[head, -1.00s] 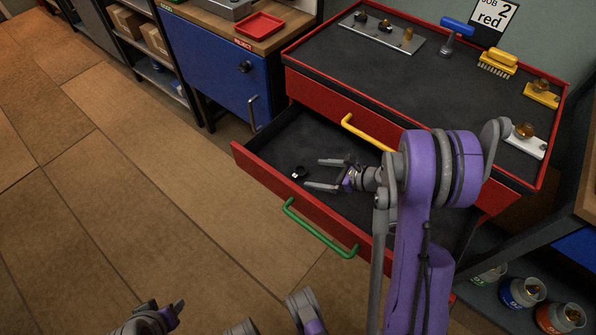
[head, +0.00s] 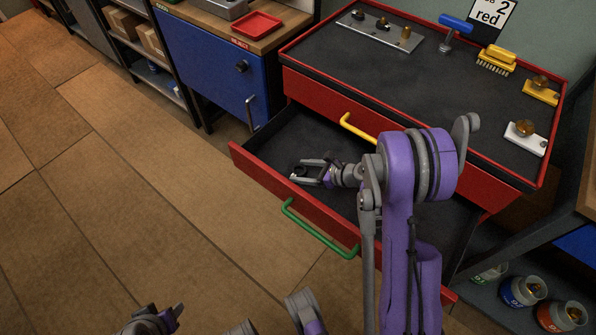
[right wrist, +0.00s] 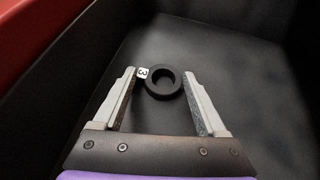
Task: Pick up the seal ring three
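The seal ring three is a small black ring (right wrist: 179,87) with a white tag marked 3 (right wrist: 143,72). It lies on the dark floor of the open drawer (head: 277,146). My right gripper (right wrist: 163,84) is open, with one finger on each side of the ring; the tag lies by the left fingertip. In the head view my right gripper (head: 300,171) is low inside the drawer, and the ring shows only as a small dark spot between the fingers. My left gripper (head: 172,312) is at the bottom edge, away from the drawer; its opening is unclear.
The drawer's red front has a green handle (head: 318,231). A closed drawer with a yellow handle (head: 355,128) is above. The cabinet top holds a brush (head: 496,62), a blue-handled tool (head: 455,27) and a metal plate (head: 381,32). Red drawer walls stand close left of the gripper.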

